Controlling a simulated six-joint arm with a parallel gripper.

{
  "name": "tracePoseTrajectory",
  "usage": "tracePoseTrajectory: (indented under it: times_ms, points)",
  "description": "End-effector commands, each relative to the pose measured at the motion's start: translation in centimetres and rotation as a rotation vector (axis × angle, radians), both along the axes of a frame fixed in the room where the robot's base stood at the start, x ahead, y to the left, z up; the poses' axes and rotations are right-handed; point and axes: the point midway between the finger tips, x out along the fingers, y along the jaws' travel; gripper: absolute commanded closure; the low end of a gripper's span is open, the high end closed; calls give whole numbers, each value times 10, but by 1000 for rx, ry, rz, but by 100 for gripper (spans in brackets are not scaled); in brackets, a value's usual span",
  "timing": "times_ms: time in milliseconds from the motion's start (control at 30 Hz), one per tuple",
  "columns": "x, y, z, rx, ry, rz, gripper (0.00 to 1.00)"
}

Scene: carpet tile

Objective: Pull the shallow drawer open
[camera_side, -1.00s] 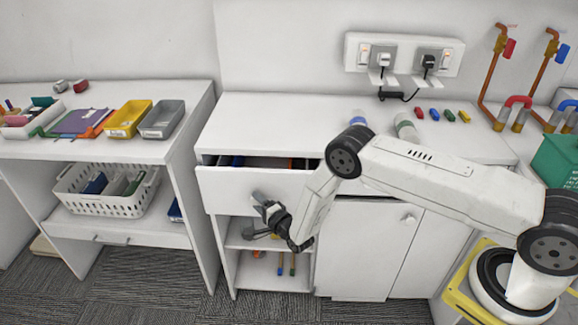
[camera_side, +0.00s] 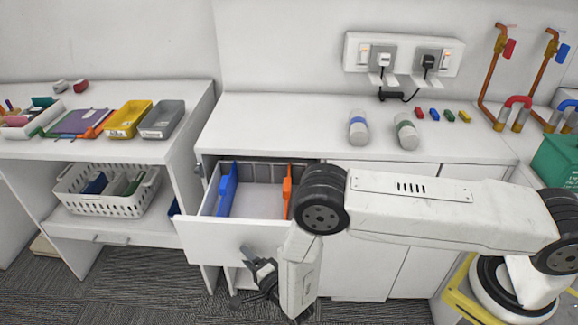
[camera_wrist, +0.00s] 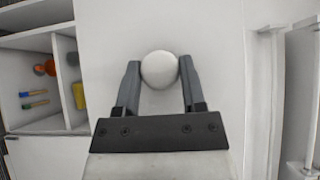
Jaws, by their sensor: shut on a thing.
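The shallow white drawer (camera_side: 222,236) stands well out from the cabinet in the side view, its inside showing. A blue divider (camera_side: 227,192) and an orange divider (camera_side: 288,190) stand in it. My gripper (camera_side: 256,262) is at the drawer's front. In the wrist view my gripper (camera_wrist: 160,80) has its two fingers on either side of a round white knob (camera_wrist: 159,69), shut on it. In the side view the knob is hidden by the fingers. My arm covers the drawer's right front corner.
An open shelf below the drawer holds small items, seen in the wrist view (camera_wrist: 36,95). A white desk with a basket (camera_side: 108,190) stands to the left. Carpeted floor (camera_side: 140,295) is free in front.

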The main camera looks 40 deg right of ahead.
Motion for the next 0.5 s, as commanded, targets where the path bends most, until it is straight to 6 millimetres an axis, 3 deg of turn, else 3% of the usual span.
tracePoseTrajectory:
  times_ms: [33,200,500]
  points:
    - [-7,13,0,3,0,15,100]
    - [-27,33,1,5,-1,15,100]
    - [-47,53,1,6,-1,13,100]
